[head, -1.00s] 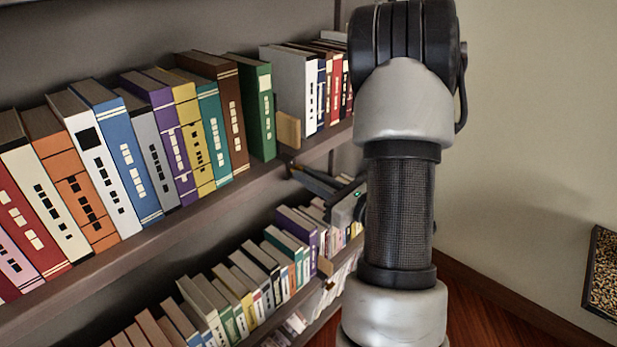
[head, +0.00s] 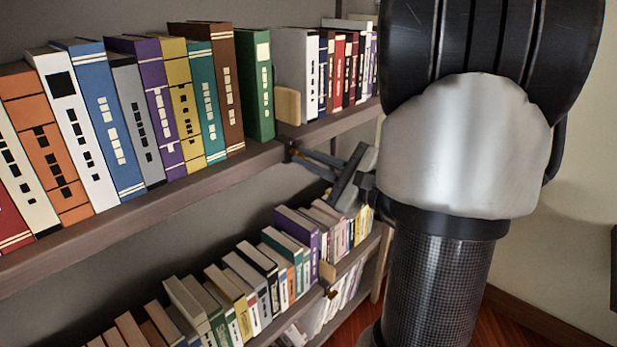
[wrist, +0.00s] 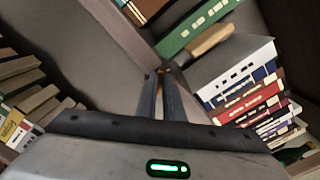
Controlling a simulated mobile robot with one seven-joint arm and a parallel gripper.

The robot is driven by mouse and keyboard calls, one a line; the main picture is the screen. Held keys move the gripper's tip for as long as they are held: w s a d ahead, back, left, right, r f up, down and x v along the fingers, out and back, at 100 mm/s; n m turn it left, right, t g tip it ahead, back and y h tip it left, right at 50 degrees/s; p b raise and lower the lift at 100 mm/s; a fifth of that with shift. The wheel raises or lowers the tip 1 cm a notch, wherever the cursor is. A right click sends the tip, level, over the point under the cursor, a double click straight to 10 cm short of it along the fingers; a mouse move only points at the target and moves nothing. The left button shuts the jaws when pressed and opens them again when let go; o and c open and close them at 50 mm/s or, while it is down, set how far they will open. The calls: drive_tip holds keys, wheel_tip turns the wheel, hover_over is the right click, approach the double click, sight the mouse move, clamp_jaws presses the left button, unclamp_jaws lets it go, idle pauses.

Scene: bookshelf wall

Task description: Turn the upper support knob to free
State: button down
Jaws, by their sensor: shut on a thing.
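My gripper (head: 296,154) reaches in from the right, just below the upper shelf (head: 200,182). Its fingers are close together and shut on a small knob (wrist: 161,70) at the shelf's front edge. The fingertips cover most of the knob, and its turned position cannot be read. In the wrist view the two fingers (wrist: 160,82) run up to it, with a brass-coloured bit showing between the tips. A pale wooden block (head: 288,106) stands on the shelf just above the knob, between the green book and a grey book.
Upright books fill the upper shelf, with a green book (head: 259,88) and a grey book (head: 294,75) nearest the knob. A lower shelf (head: 312,297) with more books lies below. My arm blocks much of the right side. Open space lies between the shelves.

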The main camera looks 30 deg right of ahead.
drive_tip(key=n+b, duration=0.3)
drive_tip(key=n, duration=0.6)
drive_tip(key=shift+f, duration=0.2)
drive_tip(key=shift+n, duration=0.4)
drive_tip(key=c, duration=1.9)
unclamp_jaws()
drive_tip(key=shift+o, duration=0.2)
drive_tip(key=v, duration=1.7)
drive_tip(key=shift+s+p, duration=0.25)
drive_tip(key=shift+p, duration=0.05)
